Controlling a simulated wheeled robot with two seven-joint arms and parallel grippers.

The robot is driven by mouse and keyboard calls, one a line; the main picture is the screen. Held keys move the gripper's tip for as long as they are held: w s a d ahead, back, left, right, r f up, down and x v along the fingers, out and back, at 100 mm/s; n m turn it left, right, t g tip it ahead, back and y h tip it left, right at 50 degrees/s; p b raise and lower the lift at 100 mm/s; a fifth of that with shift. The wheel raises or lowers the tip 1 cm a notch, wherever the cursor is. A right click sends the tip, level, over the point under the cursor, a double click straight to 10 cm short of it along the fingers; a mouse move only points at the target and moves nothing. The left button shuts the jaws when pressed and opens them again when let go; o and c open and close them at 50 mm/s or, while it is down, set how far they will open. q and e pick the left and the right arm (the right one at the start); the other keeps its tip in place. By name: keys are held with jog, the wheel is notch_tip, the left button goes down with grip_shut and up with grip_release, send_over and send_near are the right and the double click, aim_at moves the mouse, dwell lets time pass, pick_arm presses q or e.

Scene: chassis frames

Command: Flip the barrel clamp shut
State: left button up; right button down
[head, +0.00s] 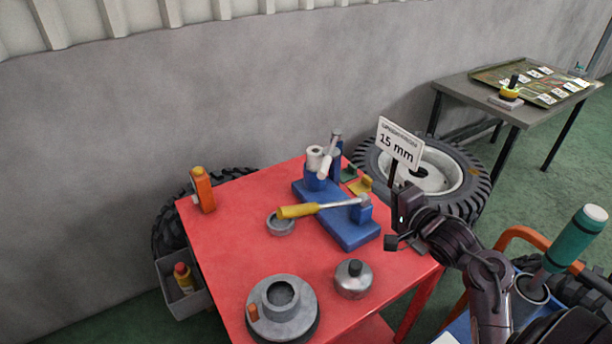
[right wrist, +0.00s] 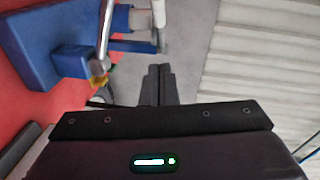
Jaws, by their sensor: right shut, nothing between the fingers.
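The barrel clamp's blue base (head: 352,234) lies on the red table. At its far end are a white cylinder (head: 315,158) and an upright metal rod with a white grip (head: 326,166). The white grip also shows near the top of the right wrist view (right wrist: 158,12). I cannot tell for sure which part swings. My right gripper (head: 394,222) is to the right of the base, by the table's right edge, apart from the clamp. In the right wrist view its fingers (right wrist: 158,82) are together and empty. My left gripper is out of view.
A "15 mm" sign (head: 400,144) stands close behind my right gripper. An orange bottle (head: 203,190), a grey ring (head: 280,224), a metal can (head: 353,280) and a round grey part (head: 298,314) are on the table (head: 225,245).

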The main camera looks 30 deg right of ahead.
jog(key=p, duration=0.1)
send_near(327, 170)
jog(key=w+d, duration=0.5)
jog(key=w, duration=0.1)
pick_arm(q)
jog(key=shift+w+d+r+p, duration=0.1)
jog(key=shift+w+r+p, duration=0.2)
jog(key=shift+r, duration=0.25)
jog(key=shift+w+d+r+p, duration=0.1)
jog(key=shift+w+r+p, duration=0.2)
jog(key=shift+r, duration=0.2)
pick_arm(e)
jog(key=shift+w+a+f, duration=0.35)
jog(key=shift+w+a, duration=0.1)
jog(key=shift+a, duration=0.3)
jog(key=shift+w+a+f, duration=0.4)
jog(key=shift+w+a, duration=0.05)
jog(key=shift+a, duration=0.35)
jog(key=shift+w+a+r+p, duration=0.2)
jog(key=shift+w+a+p, duration=0.45)
jog(key=shift+a, duration=0.3)
jog(key=shift+a+f, duration=0.1)
jog(key=shift+f, duration=0.05)
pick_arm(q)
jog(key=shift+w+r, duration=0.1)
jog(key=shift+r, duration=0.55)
